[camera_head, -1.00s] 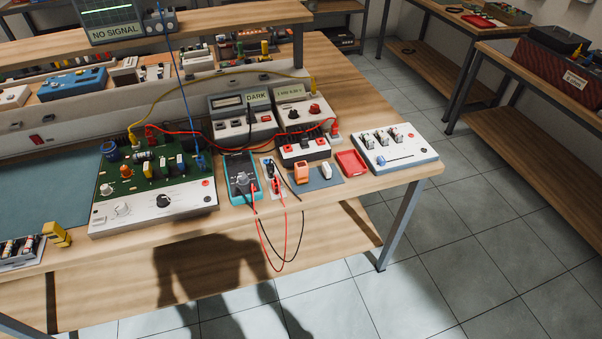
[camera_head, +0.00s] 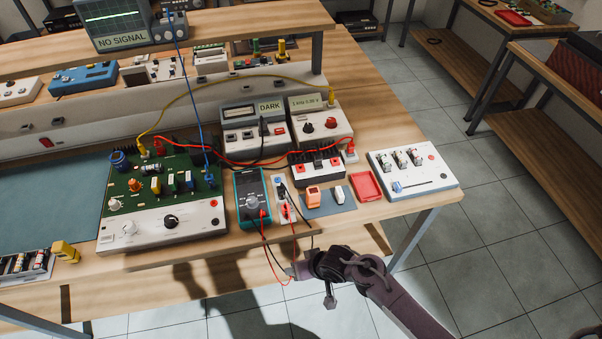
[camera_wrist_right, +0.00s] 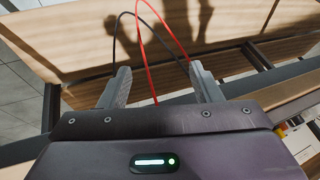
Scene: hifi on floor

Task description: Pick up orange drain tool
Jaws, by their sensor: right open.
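The orange drain tool (camera_head: 313,197) appears to be the small orange block standing on a dark blue-grey mat (camera_head: 322,211) near the front edge of the bench. A similar white block (camera_head: 339,194) stands just to its right on the same mat. My right gripper (camera_head: 291,271) is in front of the bench edge, below and left of the orange tool and apart from it. In the right wrist view its two fingers (camera_wrist_right: 160,82) are spread with nothing gripped, and the orange tool is not visible there. My left gripper is not in view.
Red and black leads (camera_wrist_right: 145,50) hang in loops off the front edge, close to my right gripper. A teal multimeter (camera_head: 251,196) stands left of the mat. A red tray (camera_head: 366,186) and a white switch panel (camera_head: 413,173) stand to its right. A circuit board unit (camera_head: 160,200) is further left.

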